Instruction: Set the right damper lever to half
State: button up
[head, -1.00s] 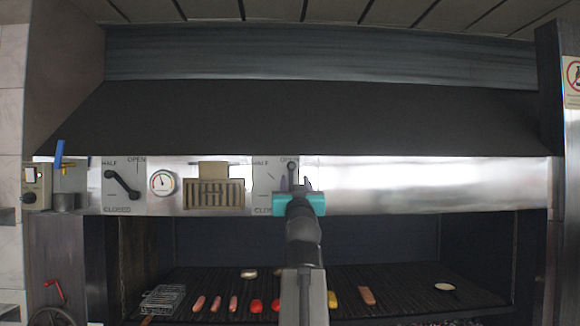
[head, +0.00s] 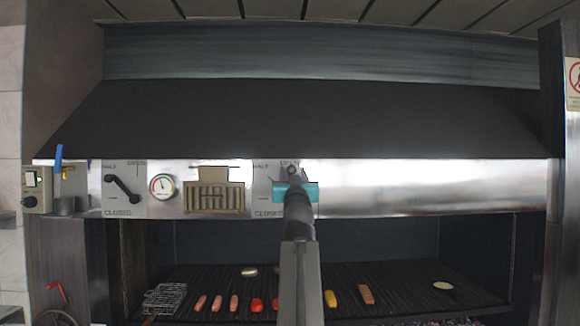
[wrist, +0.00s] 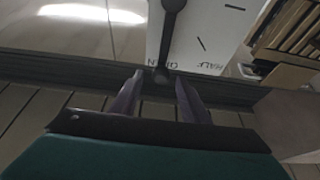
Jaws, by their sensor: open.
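The right damper plate (head: 263,199) is pale, with HALF at upper left, OPEN at upper right and CLOSED at the bottom. Its dark lever (wrist: 169,35) points toward OPEN. The lever's round knob (wrist: 161,75) sits at the OPEN label, which is upside down in the wrist view. My gripper (wrist: 159,82) is open, with one finger on each side of the knob in that view; whether they touch it I cannot tell. In the head view my gripper (head: 295,179) covers the plate's right part and much of the lever.
A left damper lever (head: 123,188), a round gauge (head: 163,186) and a beige slotted vent (head: 214,196) are left of the plate. Bare steel panel (head: 420,185) stretches to the right. Below lies the grill (head: 400,290) with food on it.

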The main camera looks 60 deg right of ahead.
aim_at(292, 170)
jog(key=shift+p+x, duration=0.65)
jog(key=shift+x, duration=1.25)
